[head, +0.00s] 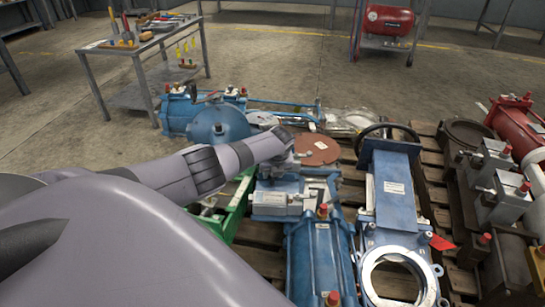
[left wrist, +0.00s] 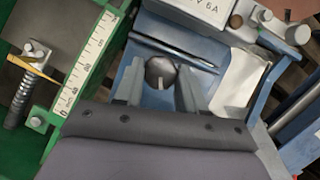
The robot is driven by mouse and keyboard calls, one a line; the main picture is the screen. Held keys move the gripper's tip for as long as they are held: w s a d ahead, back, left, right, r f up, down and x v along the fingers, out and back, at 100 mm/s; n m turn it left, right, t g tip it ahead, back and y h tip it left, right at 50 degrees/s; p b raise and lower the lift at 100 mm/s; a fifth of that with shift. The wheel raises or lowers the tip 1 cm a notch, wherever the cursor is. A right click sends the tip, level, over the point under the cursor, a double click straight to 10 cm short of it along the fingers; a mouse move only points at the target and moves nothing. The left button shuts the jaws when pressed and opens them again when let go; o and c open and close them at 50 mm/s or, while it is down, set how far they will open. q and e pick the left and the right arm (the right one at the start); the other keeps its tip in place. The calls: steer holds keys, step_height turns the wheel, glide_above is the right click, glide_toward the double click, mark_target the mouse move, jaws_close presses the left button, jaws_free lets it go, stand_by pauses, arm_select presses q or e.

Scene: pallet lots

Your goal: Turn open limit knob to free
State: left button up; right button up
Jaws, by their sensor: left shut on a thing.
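The open limit knob (left wrist: 161,71) is a small dark grey round knob with a slot or pointer mark at its lower edge, in the middle of the left wrist view. My left gripper (left wrist: 159,86) is shut on it, with one finger on each side. The knob sits in front of a blue actuator body (left wrist: 150,45). In the head view my left arm reaches in from the left and ends at the gripper (head: 297,158) over the blue actuator on the pallet; the knob cannot be made out there. My right gripper is not in view.
A green frame with a white scale (left wrist: 90,60) stands left of the knob. A pale box marked "6A" (left wrist: 200,12) is above it. Blue gate valve (head: 394,195) and red and grey valves (head: 515,125) crowd the pallet at right.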

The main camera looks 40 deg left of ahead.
arm_select(q)
steer(key=shift+n+g, duration=0.3)
steer(key=shift+n, duration=0.3)
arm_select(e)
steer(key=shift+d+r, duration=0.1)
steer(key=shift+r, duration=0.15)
arm_select(q)
steer(key=shift+f, duration=0.1)
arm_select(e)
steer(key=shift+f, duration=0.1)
arm_select(q)
steer(key=o, duration=1.1)
steer(key=shift+c, duration=0.2)
